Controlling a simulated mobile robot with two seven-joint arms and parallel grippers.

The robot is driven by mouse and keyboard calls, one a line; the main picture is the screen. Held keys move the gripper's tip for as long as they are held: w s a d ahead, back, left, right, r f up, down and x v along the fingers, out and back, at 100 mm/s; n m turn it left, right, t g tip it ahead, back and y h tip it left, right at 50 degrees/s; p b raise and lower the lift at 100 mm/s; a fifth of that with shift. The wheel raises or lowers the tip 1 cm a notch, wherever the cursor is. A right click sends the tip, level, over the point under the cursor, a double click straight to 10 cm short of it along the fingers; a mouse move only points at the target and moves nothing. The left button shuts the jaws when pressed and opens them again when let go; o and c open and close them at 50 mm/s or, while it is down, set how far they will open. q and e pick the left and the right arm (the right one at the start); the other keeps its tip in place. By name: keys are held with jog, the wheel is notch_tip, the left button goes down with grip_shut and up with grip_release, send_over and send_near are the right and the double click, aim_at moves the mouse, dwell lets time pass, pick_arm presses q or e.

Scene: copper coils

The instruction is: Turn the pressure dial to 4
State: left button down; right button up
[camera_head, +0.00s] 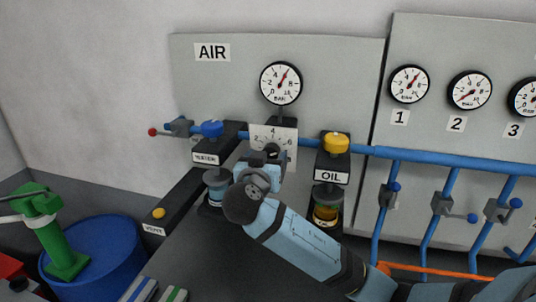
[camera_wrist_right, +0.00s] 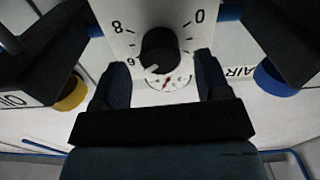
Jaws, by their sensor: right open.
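The pressure dial is a black knob (camera_wrist_right: 160,50) on a white number plate (camera_head: 285,139) under the AIR gauge (camera_head: 281,83). The right wrist view shows the plate upside down, and a white mark on the knob points toward the 6 side. The AIR gauge needle leans up and slightly right. My right gripper (camera_head: 268,158) is in front of the plate, hiding the knob in the head view. In the right wrist view its two fingers (camera_wrist_right: 160,82) are apart, with the knob just beyond the gap between them; contact cannot be told. My left gripper is out of view.
A blue-capped WATER unit (camera_head: 211,129) stands left of the dial, and a yellow-capped OIL unit (camera_head: 335,143) stands close on its right. A blue pipe (camera_head: 430,157) runs along the panel. Gauges 1, 2 and 3 are at right; a blue drum (camera_head: 95,250) is at lower left.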

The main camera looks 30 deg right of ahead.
jog(key=shift+w+d, duration=0.4)
jog(key=shift+d, duration=0.1)
jog(key=c, duration=0.9)
jog(key=shift+c, duration=0.2)
jog(key=shift+n, duration=0.3)
